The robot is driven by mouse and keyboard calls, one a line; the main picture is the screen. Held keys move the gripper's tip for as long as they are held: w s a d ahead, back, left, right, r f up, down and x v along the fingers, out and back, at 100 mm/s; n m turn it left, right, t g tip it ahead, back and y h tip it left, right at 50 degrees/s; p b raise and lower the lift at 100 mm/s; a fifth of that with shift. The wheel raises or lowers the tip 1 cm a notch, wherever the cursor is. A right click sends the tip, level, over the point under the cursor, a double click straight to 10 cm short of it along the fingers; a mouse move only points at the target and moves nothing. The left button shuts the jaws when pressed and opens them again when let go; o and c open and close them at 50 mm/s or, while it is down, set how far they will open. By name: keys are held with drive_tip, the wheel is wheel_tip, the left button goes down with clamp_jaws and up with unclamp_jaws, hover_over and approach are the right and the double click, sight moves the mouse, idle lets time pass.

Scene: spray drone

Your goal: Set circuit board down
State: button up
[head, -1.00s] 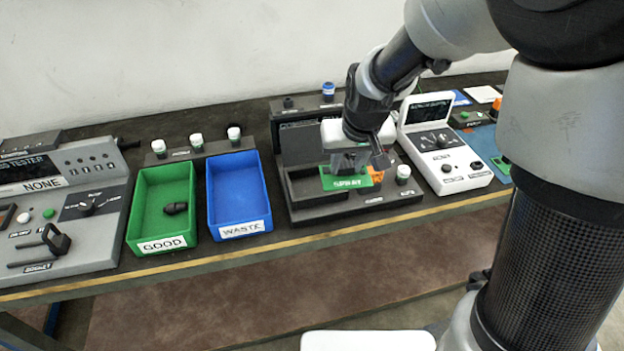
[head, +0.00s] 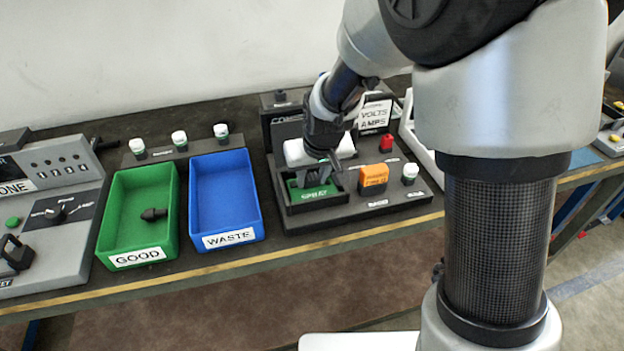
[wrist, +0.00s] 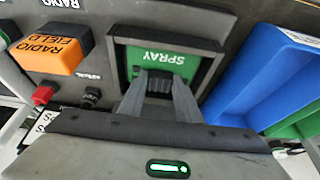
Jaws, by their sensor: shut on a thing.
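The green circuit board (head: 318,190) marked SPRAY is at the dark square recess (head: 292,209) of the black station. In the wrist view the board (wrist: 158,59) lies framed by the recess walls. My gripper (head: 317,179) is shut on the board from above, and its fingers (wrist: 158,88) cover part of the board's near side. I cannot tell whether the board rests on the recess floor.
An orange block (head: 373,177) marked RADIO FIELD and a white-capped knob (head: 410,172) stand right of the recess. A red button (head: 386,142) is behind. The blue WASTE bin (head: 226,194) is empty. The green GOOD bin (head: 138,212) holds a small black part.

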drive_tip(key=shift+f, duration=0.4)
drive_tip(key=shift+f, duration=0.25)
drive_tip(key=o, duration=1.1)
drive_tip(key=shift+r, duration=0.1)
